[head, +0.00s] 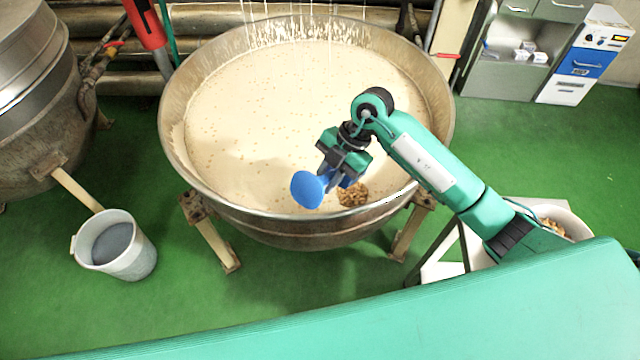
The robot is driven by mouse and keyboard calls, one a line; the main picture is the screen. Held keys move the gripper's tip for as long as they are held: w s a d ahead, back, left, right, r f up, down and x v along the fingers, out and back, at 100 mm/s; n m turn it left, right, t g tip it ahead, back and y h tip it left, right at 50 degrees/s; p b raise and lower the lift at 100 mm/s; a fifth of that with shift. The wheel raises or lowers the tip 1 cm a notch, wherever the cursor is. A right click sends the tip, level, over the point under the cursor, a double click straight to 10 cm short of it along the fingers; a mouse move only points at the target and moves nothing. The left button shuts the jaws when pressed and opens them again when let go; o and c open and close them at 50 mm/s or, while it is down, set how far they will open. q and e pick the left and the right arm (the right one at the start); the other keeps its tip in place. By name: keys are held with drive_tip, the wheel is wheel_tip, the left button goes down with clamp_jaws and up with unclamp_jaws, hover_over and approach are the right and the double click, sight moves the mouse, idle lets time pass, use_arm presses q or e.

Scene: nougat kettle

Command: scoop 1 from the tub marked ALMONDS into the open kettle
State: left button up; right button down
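The open kettle (180,175) stands in the middle of the head view, filled with pale nougat (260,110). My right gripper (334,172) is over the kettle's near right part, shut on a blue scoop (308,189). The scoop is tilted, with its rounded blue side towards the camera; its inside is hidden. A clump of brown nuts (353,195) shows just right of the scoop, inside the kettle's near rim; I cannot tell whether it rests on the nougat. A pale tub (578,226) with brown pieces is at the right, partly hidden by my arm; no marking is readable. My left gripper is not in view.
A white bucket (140,262) with grey contents stands on the green floor at left. A closed metal kettle (35,120) is behind it. A blue and white machine (585,62) stands at the back right. Pipes run behind the open kettle.

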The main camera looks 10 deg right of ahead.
drive_tip(key=w+d+r+g+y+p, duration=0.3)
drive_tip(key=w+d+r+g+y, duration=0.1)
drive_tip(key=w+d+r+y, duration=0.1)
drive_tip(key=shift+d+r+m+y, duration=0.4)
drive_tip(key=shift+d+r+y, duration=0.1)
drive_tip(key=shift+r, duration=0.15)
drive_tip(key=shift+w, duration=0.1)
drive_tip(key=shift+r+n+t+h+p, duration=0.25)
drive_tip(key=shift+r+t+h+p, duration=0.6)
drive_tip(key=shift+t+h+p, duration=0.65)
drive_tip(key=shift+r+n+t+h+p, duration=0.2)
drive_tip(key=shift+r+t+h+p, duration=0.75)
drive_tip(key=shift+h, duration=0.95)
drive_tip(key=shift+r+n+t+h+p, duration=0.25)
drive_tip(key=shift+r+t+h+p, duration=0.45)
drive_tip(key=shift+t+h+p, duration=0.85)
drive_tip(key=shift+b, duration=0.3)
